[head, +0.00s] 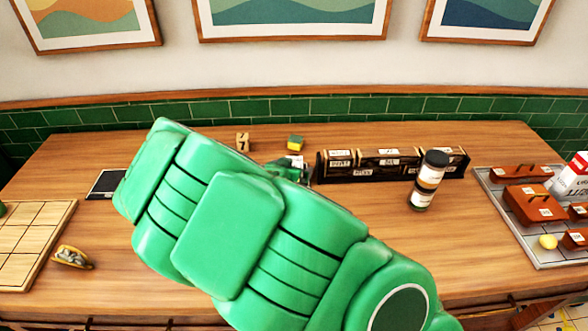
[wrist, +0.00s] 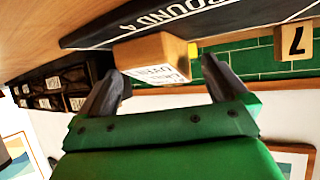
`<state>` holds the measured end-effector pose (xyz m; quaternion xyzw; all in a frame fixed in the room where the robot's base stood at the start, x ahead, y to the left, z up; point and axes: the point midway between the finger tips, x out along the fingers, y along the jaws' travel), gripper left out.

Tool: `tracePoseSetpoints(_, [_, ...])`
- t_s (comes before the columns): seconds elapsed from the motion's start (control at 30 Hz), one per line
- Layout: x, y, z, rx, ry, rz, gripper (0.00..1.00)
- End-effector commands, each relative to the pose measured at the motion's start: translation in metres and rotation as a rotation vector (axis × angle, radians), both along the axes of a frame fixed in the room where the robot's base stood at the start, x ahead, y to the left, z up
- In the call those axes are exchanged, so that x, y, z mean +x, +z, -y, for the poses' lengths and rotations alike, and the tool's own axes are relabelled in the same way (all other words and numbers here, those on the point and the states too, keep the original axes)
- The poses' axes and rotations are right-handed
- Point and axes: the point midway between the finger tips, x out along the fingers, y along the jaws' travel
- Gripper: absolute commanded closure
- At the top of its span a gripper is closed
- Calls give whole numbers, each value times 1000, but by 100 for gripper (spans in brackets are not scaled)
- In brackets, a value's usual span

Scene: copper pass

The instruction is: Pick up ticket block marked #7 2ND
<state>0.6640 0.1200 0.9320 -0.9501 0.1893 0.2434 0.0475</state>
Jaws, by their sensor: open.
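In the wrist view my gripper (wrist: 160,68) is open, with its two fingers apart on either side of a wooden block (wrist: 145,50). That block carries a white label whose small print I cannot read for sure. I cannot tell whether either finger touches it. Another wooden block, bearing a large 7 (wrist: 296,40), is to the right in the wrist view. A wooden block with a dark mark (head: 243,141) stands at the back of the table in the head view. My gripper (head: 297,172) is partly hidden by my green arm there.
A dark board with white lettering (wrist: 190,17) is close to the labelled block. A black labelled rack (head: 345,167), a dark-capped jar (head: 428,180) and a grey tray (head: 495,195) are to the right. A yellow-green block (head: 295,142) stands behind my gripper.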

Motion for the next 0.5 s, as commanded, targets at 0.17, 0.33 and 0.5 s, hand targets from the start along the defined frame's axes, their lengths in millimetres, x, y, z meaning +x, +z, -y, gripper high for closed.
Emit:
tracePoseSetpoints(0.17, [5, -3, 2, 1, 0, 1, 0])
tracePoseSetpoints(0.33, [6, -3, 2, 1, 0, 1, 0])
tracePoseSetpoints(0.5, [6, -3, 2, 1, 0, 1, 20])
